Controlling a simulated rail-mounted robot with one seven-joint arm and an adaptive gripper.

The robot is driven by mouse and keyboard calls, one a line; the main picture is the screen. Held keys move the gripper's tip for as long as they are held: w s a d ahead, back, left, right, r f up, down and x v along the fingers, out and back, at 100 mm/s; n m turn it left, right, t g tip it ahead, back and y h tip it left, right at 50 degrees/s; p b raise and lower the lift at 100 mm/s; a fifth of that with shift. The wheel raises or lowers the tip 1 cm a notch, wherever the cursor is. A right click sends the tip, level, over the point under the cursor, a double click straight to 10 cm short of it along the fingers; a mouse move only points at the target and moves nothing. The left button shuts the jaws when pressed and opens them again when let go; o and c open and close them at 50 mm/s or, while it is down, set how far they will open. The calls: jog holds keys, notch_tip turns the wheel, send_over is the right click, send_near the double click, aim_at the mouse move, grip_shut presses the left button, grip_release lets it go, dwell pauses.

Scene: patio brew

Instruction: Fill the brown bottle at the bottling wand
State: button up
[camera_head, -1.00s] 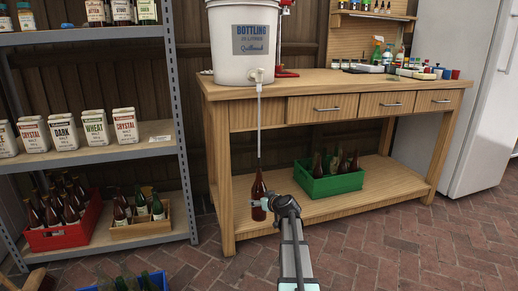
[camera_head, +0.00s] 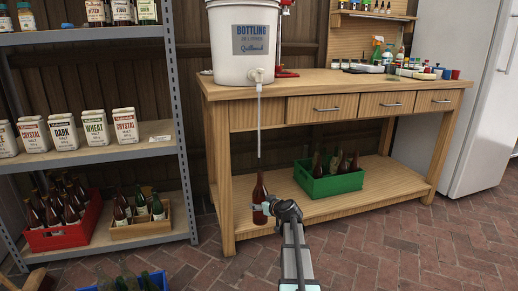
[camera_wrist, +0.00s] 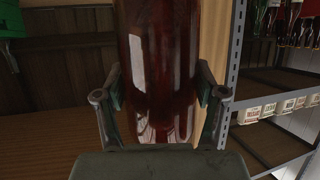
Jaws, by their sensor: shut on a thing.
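The brown bottle (camera_head: 260,195) is upright in my gripper (camera_head: 262,208) below the bottling wand (camera_head: 259,130). In the wrist view the bottle (camera_wrist: 158,60) fills the middle, with a gripper finger (camera_wrist: 160,105) on each side of it. The wand is a thin pale tube hanging from the spigot (camera_head: 258,75) of the white bottling bucket (camera_head: 228,60). Its lower tip is close above the bottle's mouth and looks nearly in line with it. I cannot tell whether the tip touches or enters the mouth. The fill level inside is not clear.
The wooden workbench (camera_head: 335,108) carries the bucket. Its lower shelf (camera_head: 385,185) holds a green crate (camera_head: 335,184) of bottles. A metal rack (camera_head: 185,150) stands left, with a red crate (camera_head: 65,238) and a wooden crate (camera_head: 140,229). A blue crate (camera_head: 160,280) is at the front.

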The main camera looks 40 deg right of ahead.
jog(key=s+a, duration=0.5)
jog(key=s, duration=0.8)
jog(key=shift+s, duration=0.25)
dwell(1.1)
jog(key=shift+a+r, duration=0.1)
dwell(0.4)
